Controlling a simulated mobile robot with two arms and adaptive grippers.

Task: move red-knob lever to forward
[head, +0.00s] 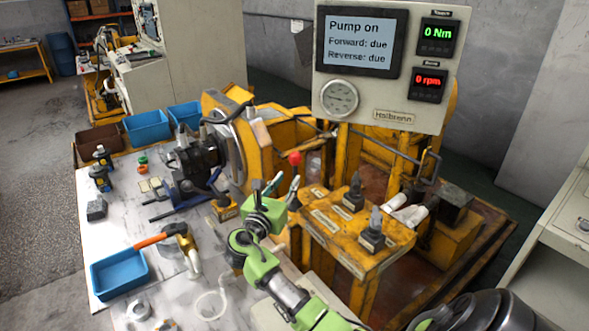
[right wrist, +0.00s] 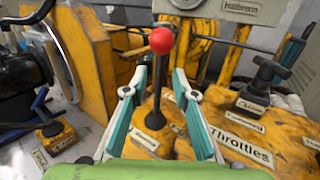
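The red-knob lever has a round red knob (right wrist: 162,41) on a dark rod, rising from a yellow block with a label too small to read in the right wrist view. In the head view the red knob (head: 295,158) shows just above my right gripper (head: 283,184). In the right wrist view my right gripper (right wrist: 159,76) is open, with one teal finger on each side of the rod and gaps to both. The knob stands above the fingertips. The lever looks nearly upright. My left gripper is not in view.
The panel screen (head: 360,42) reads "Pump on", "Forward: due", "Reverse: due"; the readouts show 0 Nm and 0 rpm. Dark throttle levers (head: 354,192) stand to the right on the yellow console (head: 330,234). Another labelled lever block (right wrist: 56,136) is at left. Tools and a blue tray (head: 120,276) lie on the bench.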

